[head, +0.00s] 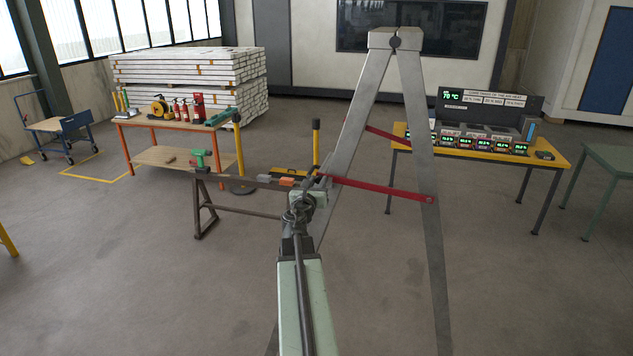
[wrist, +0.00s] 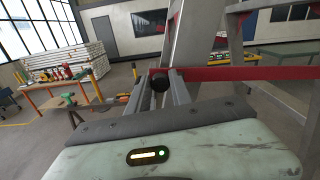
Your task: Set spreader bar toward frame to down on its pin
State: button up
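The spreader bar (head: 385,190) is a flat red bar running nearly level between the two legs of the grey A-shaped frame (head: 367,95). Its right end is on a pivot on the right leg. Its left end is by the left leg, next to my gripper (head: 324,181). In the wrist view the bar (wrist: 250,73) runs off to the right from my gripper (wrist: 161,77). The fingers are closed around a dark round knob (wrist: 158,80) at the bar's left end. The pin is hidden, so I cannot tell whether the bar touches it.
A second red bar (head: 386,135) spans the frame farther back. A brown trestle (head: 230,181) with tools is at left, close to my arm. An orange-legged workbench (head: 165,122) is beyond it. A yellow table (head: 485,148) with displays stands behind the frame.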

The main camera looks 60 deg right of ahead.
jog(key=shift+w, duration=0.1)
grip_shut()
jog(key=shift+w+a, duration=0.1)
jog(key=shift+w, duration=0.05)
dwell(0.8)
